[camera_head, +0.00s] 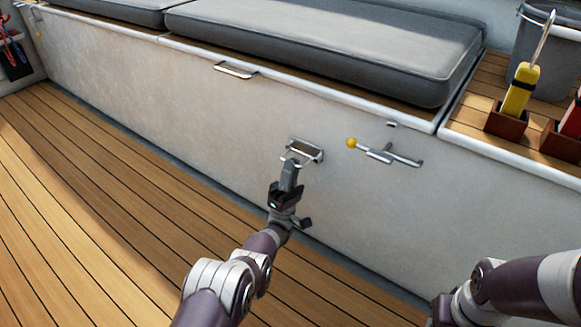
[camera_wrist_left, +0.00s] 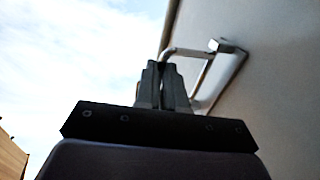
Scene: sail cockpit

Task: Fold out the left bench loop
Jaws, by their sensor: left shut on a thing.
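The metal bench loop (camera_head: 297,158) sits on a small bracket on the pale front wall of the bench (camera_head: 130,90). Its bar stands out from the wall. My left gripper (camera_head: 290,168) comes up from below and is shut on the bar. In the left wrist view, the closed fingers (camera_wrist_left: 165,72) meet the near end of the loop (camera_wrist_left: 188,51), which reaches out from the wall on the right. The fingers hide part of the bar. My right arm shows at the lower right of the head view, but I cannot make out its gripper.
A lever with a yellow knob (camera_head: 352,143) is on the wall just right of the loop. A metal handle (camera_head: 234,70) is higher up, below the grey cushion (camera_head: 330,45). A yellow-handled tool (camera_head: 519,90) stands in a holder at right. The plank floor (camera_head: 90,200) is clear.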

